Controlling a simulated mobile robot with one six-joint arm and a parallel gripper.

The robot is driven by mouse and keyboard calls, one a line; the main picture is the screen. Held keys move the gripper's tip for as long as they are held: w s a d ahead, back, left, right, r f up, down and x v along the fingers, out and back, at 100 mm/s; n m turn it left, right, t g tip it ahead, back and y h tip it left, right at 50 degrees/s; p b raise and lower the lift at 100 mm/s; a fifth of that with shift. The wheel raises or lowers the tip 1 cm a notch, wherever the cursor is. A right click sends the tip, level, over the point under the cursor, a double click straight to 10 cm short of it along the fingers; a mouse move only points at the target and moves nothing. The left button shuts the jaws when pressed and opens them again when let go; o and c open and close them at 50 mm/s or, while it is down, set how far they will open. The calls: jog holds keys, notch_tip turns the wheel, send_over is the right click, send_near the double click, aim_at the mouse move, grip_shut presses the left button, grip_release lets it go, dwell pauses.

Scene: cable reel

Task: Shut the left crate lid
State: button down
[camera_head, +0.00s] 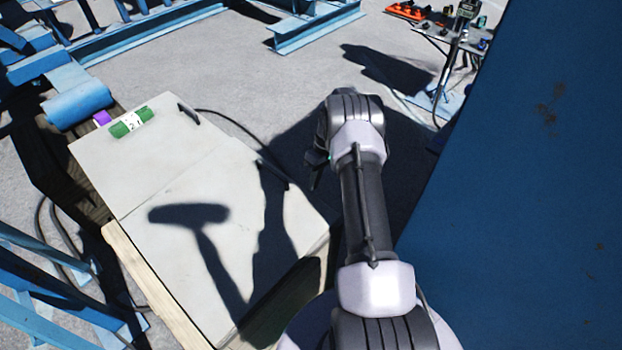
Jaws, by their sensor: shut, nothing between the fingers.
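A crate with two pale lid panels is to the left of my arm. The upper-left panel (118,172) and the lower-right panel (185,265) meet at a seam and look flat and closed, though a small gap would be hard to see. Each has a dark handle on its right side: the upper handle (188,113) and the lower handle (272,175). My gripper (316,172) is shut and empty, right of the lower handle and apart from the panels as far as I can tell. My wrist hides part of it.
Blue steel frames (315,30) stand behind and at the left. A large blue panel (540,200) fills the right. Bare floor (270,75) lies beyond the crate.

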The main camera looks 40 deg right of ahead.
jog(key=f+b, duration=0.1)
jog(key=f, duration=0.1)
jog(key=f+b, duration=0.1)
jog(key=f, duration=0.2)
jog(key=shift+d+f+b, duration=0.2)
jog(key=shift+f+b, duration=0.05)
jog(key=shift+b, duration=0.15)
